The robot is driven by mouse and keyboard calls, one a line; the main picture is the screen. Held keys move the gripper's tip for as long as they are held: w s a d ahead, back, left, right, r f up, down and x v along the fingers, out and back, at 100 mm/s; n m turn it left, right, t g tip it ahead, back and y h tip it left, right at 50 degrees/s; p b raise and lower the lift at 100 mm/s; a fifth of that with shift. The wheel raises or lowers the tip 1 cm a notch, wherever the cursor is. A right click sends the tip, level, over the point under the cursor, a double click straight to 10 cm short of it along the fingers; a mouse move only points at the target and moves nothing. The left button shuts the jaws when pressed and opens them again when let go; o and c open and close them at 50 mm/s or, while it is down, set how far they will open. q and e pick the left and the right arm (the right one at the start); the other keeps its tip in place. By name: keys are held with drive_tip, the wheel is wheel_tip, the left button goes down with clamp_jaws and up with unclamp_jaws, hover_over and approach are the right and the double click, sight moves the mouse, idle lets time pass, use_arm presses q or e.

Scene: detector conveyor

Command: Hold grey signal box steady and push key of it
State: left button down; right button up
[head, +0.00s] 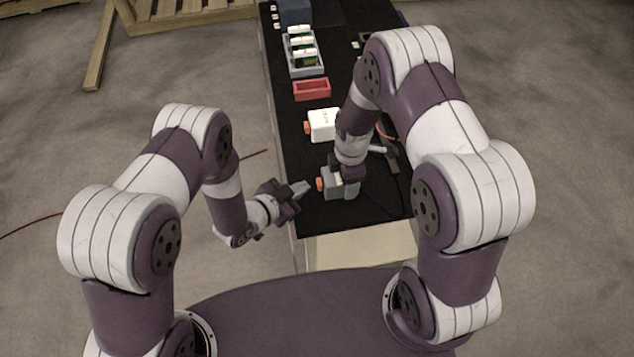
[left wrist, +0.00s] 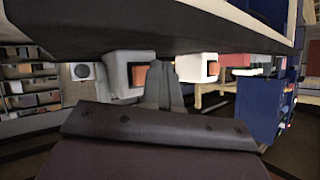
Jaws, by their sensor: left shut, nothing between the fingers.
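The grey signal box (head: 340,189) stands near the front end of the black conveyor in the head view. Its orange key (head: 320,184) faces left, towards my left gripper. My left gripper (head: 303,187) is shut and empty, its tips a short way left of the key. My right gripper (head: 347,172) is down on the grey box from above; its fingers are mostly hidden, so their grip cannot be made out. In the left wrist view, the left fingers (left wrist: 164,84) show beside the grey box (left wrist: 118,72) and its orange key (left wrist: 139,75).
A white box (head: 322,125) with an orange key stands behind the grey one. A red tray (head: 312,89) and a grey tray (head: 306,70) with white-topped items are farther back. My right arm covers part of the conveyor (head: 310,215). Floor left of it is mostly clear.

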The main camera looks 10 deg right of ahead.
use_arm(q)
drive_tip(key=a, duration=0.5)
idle(0.3)
idle(0.5)
use_arm(e)
drive_tip(key=o, duration=1.3)
